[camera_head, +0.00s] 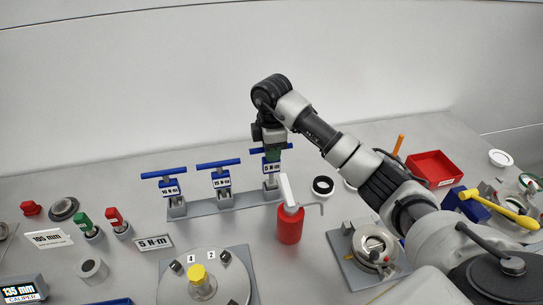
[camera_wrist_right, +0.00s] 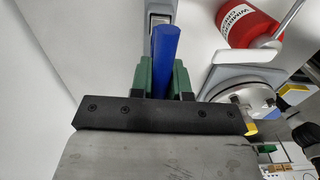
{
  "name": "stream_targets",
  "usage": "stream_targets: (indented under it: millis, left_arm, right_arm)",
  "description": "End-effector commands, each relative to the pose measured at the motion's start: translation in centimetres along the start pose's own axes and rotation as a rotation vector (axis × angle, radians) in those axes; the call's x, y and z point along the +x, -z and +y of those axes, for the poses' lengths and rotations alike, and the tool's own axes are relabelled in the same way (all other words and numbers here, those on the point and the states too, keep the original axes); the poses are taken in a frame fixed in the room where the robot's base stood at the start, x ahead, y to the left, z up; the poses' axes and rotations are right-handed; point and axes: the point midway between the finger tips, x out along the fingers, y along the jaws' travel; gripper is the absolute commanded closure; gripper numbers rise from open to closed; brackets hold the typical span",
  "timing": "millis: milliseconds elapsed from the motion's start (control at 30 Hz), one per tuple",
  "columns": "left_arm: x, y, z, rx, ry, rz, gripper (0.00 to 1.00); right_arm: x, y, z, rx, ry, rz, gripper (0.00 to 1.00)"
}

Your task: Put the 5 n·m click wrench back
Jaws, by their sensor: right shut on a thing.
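The 5 N·m click wrench (camera_head: 271,167) stands upright at the right end of a grey rack (camera_head: 240,201), with its blue T-handle at the top. Its lower end is over or in the right-hand holder; I cannot tell whether it is fully seated. My right gripper (camera_head: 272,153) is above it, with green fingers shut on the wrench. In the right wrist view the blue handle (camera_wrist_right: 166,62) lies between the green fingers (camera_wrist_right: 163,80). Two similar blue-handled wrenches, 10 N·m (camera_head: 169,187) and 15 N·m (camera_head: 220,180), stand in the other holders. My left gripper is out of view.
A red grease bottle (camera_head: 290,226) with a white lever stands just in front of the rack's right end. A "5 N·m" sign (camera_head: 153,243) and a round plate fixture (camera_head: 232,268) are in front. A red bin (camera_head: 433,168) is at the right.

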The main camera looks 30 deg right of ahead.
Motion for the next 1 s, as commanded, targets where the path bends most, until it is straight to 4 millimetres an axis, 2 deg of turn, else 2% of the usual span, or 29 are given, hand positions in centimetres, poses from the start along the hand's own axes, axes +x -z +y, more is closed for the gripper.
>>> stream_targets:
  millis: [167, 500, 533, 667, 1000]
  left_arm:
    - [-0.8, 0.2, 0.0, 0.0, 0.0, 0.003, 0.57]
    - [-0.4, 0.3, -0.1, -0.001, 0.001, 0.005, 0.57]
    - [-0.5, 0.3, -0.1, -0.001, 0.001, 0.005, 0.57]
    - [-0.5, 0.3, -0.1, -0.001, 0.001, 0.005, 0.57]
    - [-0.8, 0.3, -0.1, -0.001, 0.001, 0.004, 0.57]
  right_arm:
    - [2.1, 0.0, 0.0, 0.0, 0.001, 0.001, 1.0]
    - [2.6, 0.0, 0.0, -0.001, 0.0, 0.0, 1.0]
    - [2.5, 0.0, 0.0, -0.001, 0.001, 0.0, 0.79]
    - [2.5, 0.0, 0.0, -0.001, 0.001, 0.0, 0.59]
    - [2.0, 0.0, 0.0, -0.001, 0.0, 0.001, 0.58]
